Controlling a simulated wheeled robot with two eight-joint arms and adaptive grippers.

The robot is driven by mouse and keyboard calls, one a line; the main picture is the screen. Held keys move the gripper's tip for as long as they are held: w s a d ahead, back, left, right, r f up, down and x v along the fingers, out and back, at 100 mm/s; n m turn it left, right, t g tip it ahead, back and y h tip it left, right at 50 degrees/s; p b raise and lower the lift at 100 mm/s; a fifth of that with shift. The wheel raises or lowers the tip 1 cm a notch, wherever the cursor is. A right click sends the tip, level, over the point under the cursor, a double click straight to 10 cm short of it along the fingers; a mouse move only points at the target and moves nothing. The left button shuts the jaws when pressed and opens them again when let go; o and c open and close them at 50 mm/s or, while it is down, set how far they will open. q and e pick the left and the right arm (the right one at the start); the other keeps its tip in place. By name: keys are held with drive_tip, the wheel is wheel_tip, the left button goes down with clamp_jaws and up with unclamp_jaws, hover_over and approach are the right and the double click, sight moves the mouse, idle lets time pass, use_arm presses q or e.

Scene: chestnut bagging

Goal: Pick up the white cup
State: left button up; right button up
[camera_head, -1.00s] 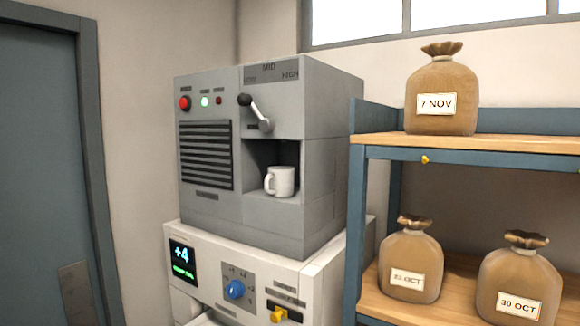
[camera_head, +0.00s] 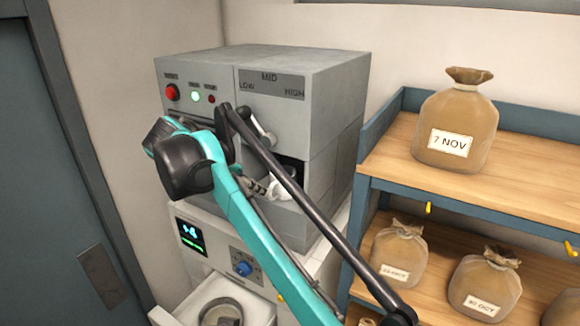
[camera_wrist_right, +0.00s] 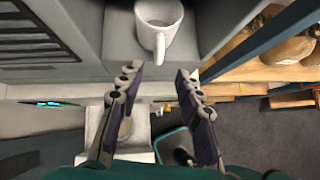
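The white cup (camera_head: 281,189) stands in the open recess of the grey machine (camera_head: 315,85) and is partly hidden by my right arm in the head view. In the right wrist view the cup (camera_wrist_right: 160,20) is upright and looks empty, with its handle (camera_wrist_right: 160,48) towards my right gripper (camera_wrist_right: 156,76). That gripper is open and empty, its two fingers apart, with the cup just beyond the fingertips. The cup is not between the fingers. In the head view the right gripper is mostly hidden behind my teal arm. My left gripper is not in view.
A lever (camera_head: 258,128) sits above the recess. A white machine (camera_head: 210,238) below has an open drawer (camera_head: 180,315) holding a round grey item. A shelf (camera_head: 395,155) with several labelled sacks, one marked 7 NOV (camera_head: 455,120), stands close on the right.

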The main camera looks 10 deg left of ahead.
sight(278, 192)
drive_tip(key=p+x, duration=0.1)
drive_tip(key=x, duration=0.6)
drive_tip(key=shift+w+d+f, duration=0.1)
drive_tip(key=shift+w+f, duration=0.1)
drive_tip(key=shift+w, duration=0.1)
clamp_jaws()
